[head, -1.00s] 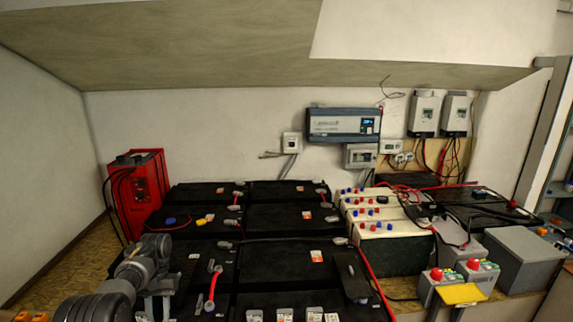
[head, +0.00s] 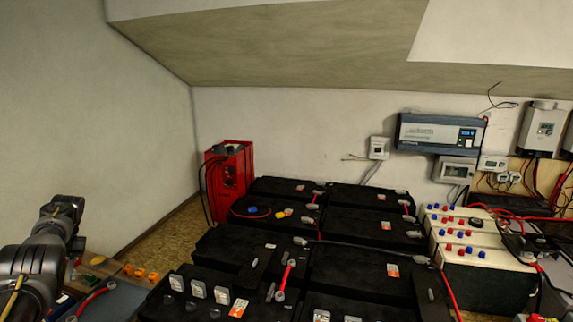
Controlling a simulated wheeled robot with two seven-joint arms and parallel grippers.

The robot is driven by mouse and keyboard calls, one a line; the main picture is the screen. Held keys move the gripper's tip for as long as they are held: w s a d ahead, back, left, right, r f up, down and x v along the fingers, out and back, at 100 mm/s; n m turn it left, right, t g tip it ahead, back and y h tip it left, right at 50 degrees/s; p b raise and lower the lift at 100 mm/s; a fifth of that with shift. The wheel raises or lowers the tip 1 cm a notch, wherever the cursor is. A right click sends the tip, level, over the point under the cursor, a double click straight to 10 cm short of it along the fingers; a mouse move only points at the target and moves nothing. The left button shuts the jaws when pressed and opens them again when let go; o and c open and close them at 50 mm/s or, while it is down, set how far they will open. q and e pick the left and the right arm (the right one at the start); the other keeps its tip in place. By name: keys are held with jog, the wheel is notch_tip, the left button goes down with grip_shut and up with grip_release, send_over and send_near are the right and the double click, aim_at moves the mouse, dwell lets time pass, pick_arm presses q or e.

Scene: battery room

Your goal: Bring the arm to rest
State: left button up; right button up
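My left arm (head: 38,262) rises at the far left edge, its dark grey wrist (head: 64,208) at the top in front of the pale wall. Its gripper end is small and dark against the wrist, and the fingers cannot be made out. I see nothing held there. The arm stands left of the black batteries (head: 360,268), apart from them in the picture. My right arm and gripper are out of view.
A red unit (head: 230,180) stands on the floor behind the batteries. A grey surface with orange and yellow parts (head: 128,270) lies beside my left arm. Cream batteries (head: 485,262) stand right. An inverter (head: 440,134) hangs on the back wall. Floor shows between wall and batteries.

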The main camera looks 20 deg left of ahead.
pick_arm(q)
jog(key=s+a+f+m+t+y, duration=0.1)
jog(key=s+a+f+m+y, duration=0.2)
jog(key=s+a+f+y, duration=0.45)
jog(key=s+a+f+m+y, duration=0.2)
jog(key=s+a+f+m, duration=0.25)
jog(key=f, duration=0.65)
jog(key=s+d+f+m+t+h, duration=0.1)
jog(key=s+d+f+m+t, duration=0.2)
jog(key=s+f, duration=0.4)
jog(key=s+d+f+m+t+h, duration=0.1)
jog(key=s+f+m+t, duration=0.2)
jog(key=s+f+m, duration=0.35)
jog(key=s+d+f+n+h, duration=0.1)
jog(key=s+d+f+h, duration=0.15)
jog(key=d+f, duration=0.95)
jog(key=s+d+f+n+h, duration=0.15)
jog(key=s+d+f, duration=0.45)
jog(key=d, duration=1)
jog(key=d+f+n+h, duration=0.1)
jog(key=d+f, duration=0.3)
jog(key=d, duration=1.2)
jog(key=d+f+n+g+h, duration=0.1)
jog(key=d+f+h, duration=0.2)
jog(key=d, duration=1.4)
notch_tip(320, 180, down, 2)
jog(key=shift+s+d, duration=0.15)
jog(key=shift+d, duration=0.1)
